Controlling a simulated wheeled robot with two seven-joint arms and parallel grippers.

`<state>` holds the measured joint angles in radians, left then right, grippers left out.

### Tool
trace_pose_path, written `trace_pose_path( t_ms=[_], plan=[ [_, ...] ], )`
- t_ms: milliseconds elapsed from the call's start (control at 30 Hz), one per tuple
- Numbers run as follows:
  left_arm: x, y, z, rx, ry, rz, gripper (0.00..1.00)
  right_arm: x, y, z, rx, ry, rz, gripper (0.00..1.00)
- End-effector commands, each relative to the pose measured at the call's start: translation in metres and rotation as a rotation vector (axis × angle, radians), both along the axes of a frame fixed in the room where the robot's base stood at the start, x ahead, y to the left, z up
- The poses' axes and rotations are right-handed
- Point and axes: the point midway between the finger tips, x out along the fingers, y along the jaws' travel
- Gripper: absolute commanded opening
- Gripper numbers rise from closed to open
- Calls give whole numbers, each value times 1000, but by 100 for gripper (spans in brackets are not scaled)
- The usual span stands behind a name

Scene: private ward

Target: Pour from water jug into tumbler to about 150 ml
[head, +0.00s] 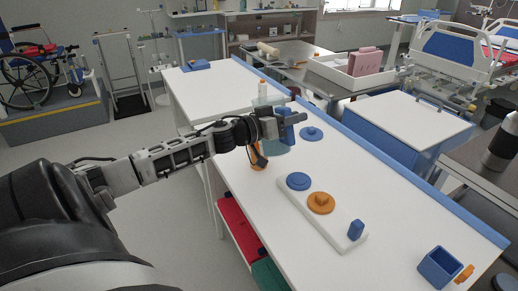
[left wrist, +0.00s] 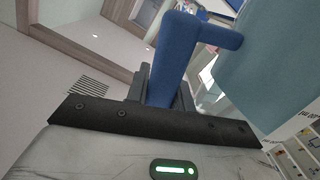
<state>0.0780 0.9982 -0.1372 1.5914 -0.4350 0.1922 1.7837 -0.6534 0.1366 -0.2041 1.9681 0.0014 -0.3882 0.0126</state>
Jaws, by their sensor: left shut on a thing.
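My left gripper (head: 270,126) is shut on the blue handle (head: 287,128) of the water jug (head: 277,147), over the left edge of the white table. The jug is pale blue-teal, and the gripper and arm hide much of it in the head view. In the left wrist view the blue handle (left wrist: 174,60) stands between my fingers, with the jug's pale blue wall (left wrist: 270,65) to its right. An orange object (head: 258,157) shows just below the gripper, partly hidden; I cannot tell whether it is the tumbler. The water level is not visible. My right gripper is not in view.
A white board (head: 337,234) bears a blue disc (head: 298,181), an orange knobbed disc (head: 320,203) and a blue block (head: 355,230). Another blue disc (head: 311,133) lies beyond. A blue open box (head: 440,267) stands at the near right. A capped bottle (head: 262,90) stands behind the gripper.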

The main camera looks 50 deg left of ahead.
Motion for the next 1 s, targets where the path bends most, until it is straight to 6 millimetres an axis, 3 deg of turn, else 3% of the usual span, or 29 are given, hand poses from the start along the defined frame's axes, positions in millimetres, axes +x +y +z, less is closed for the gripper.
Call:
trace_pose_path(
  t_ms=[1000],
  plan=[
    [0, 1, 10, -95, 24, -1, 0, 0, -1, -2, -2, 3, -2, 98]
  ],
)
